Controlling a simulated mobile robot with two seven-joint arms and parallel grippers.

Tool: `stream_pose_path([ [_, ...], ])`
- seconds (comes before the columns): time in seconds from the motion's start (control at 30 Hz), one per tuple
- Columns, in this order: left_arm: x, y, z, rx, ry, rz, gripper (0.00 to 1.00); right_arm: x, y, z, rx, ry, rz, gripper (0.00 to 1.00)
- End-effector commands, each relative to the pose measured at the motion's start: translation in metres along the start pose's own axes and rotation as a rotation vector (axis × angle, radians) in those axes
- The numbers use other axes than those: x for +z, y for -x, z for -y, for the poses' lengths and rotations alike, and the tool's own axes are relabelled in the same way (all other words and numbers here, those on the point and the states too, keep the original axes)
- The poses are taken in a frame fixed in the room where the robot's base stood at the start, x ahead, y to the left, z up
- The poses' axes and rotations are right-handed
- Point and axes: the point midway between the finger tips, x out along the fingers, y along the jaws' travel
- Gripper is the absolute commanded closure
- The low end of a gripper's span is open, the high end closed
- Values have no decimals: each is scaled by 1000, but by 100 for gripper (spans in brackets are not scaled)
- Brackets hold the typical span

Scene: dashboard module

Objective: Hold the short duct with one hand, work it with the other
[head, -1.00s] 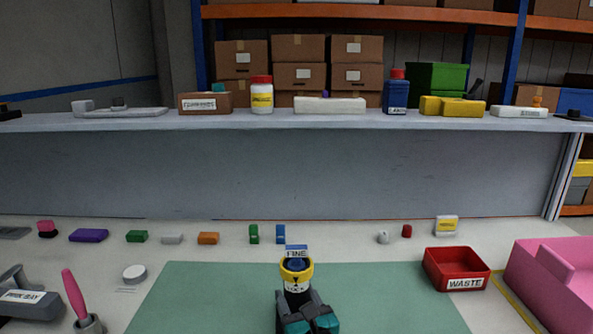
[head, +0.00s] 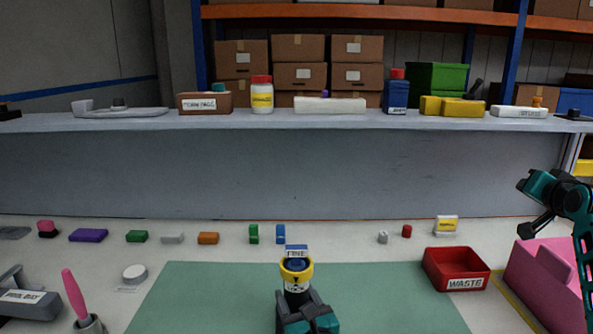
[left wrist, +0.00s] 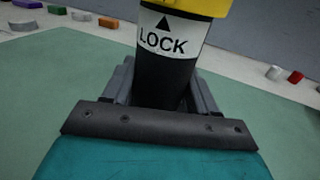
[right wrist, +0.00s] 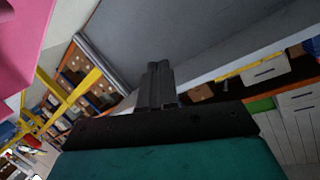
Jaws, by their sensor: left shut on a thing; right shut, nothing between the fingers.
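The short duct (head: 297,283) stands upright over the green mat. My right gripper (head: 532,232) is at the right of the head view, above the pink bin, far from the duct. In the right wrist view its fingers (right wrist: 158,82) are together and empty.
A red WASTE tray (head: 457,270) and a pink bin (head: 540,270) stand at the right. Small coloured blocks (head: 208,238) line the back of the table. A pink-handled tool (head: 75,295) stands at the left. The green mat (head: 400,300) is clear around the duct.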

Motion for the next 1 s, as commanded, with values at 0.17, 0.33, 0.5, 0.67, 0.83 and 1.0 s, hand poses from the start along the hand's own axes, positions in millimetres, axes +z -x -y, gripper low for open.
stream_pose_path([
  [0.17,0,0,0,0,0,0,91,14,-2,92,-167,-17,57,100],
  [0.33,0,0,0,0,0,0,91,35,8,173,-308,7,132,100],
  [0.5,0,0,0,0,0,0,91,64,28,251,-440,60,225,100],
  [0.67,0,0,0,0,0,0,91,96,56,318,-556,133,323,100],
  [0.83,0,0,0,0,0,0,91,138,96,380,-661,248,450,100],
  [1.0,0,0,0,0,0,0,91,192,142,419,-710,434,632,100],
])
